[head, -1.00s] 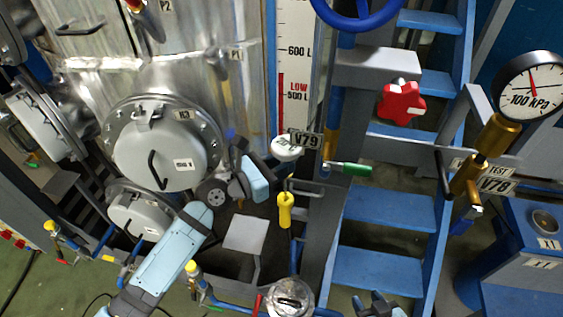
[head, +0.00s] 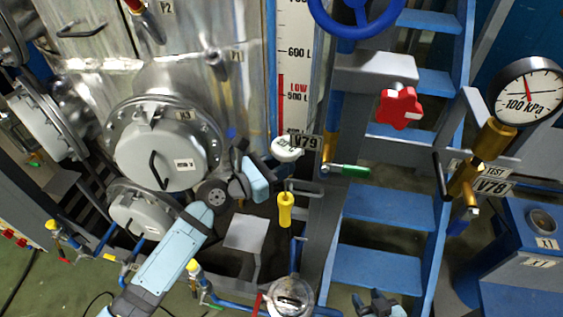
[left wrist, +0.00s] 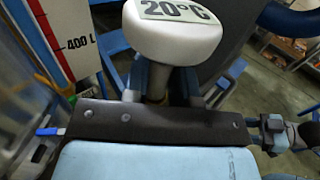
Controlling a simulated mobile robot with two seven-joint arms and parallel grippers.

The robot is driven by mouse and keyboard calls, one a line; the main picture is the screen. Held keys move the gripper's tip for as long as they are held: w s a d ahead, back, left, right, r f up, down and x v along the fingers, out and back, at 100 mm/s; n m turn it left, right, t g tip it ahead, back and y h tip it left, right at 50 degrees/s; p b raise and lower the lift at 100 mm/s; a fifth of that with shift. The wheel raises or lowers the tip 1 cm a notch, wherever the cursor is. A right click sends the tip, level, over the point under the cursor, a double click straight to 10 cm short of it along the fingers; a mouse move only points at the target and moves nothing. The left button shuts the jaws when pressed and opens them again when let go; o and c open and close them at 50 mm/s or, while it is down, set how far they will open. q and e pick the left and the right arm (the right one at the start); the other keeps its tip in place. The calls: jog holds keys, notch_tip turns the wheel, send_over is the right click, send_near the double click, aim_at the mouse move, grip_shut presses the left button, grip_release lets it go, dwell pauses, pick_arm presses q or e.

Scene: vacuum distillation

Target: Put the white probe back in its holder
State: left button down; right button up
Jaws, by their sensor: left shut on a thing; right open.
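The white probe (head: 287,148) has a round white head, and its thin stem points down. In the left wrist view the probe's head (left wrist: 172,35) reads 20°C and stands just beyond my fingers. My left gripper (head: 274,164) is shut on the probe, holding it just below the head. A yellow tube-like piece (head: 286,208), which looks like the holder, is below the head. The stem's lower end seems to meet its top, but I cannot tell whether it is inside. My right gripper (head: 378,304) is open at the bottom edge, away from the probe.
The steel vessel with round hatches (head: 165,155) fills the left. The level scale (head: 296,65) and the V79 valve's green handle (head: 350,171) are close to the probe. Blue steps (head: 385,208), a red knob (head: 398,106) and a pressure gauge (head: 527,92) are to the right.

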dwell(0.8)
dwell(0.4)
pick_arm(q)
jog(key=shift+f, duration=0.55)
jog(key=shift+f+b, duration=0.8)
jog(key=shift+f, duration=0.1)
jog(key=shift+f+b, duration=1.7)
jog(key=shift+f, duration=0.6)
jog(key=shift+f+b, duration=0.85)
jog(key=shift+f, duration=0.25)
jog(key=c, duration=0.8)
grip_release()
jog(key=shift+c, duration=0.2)
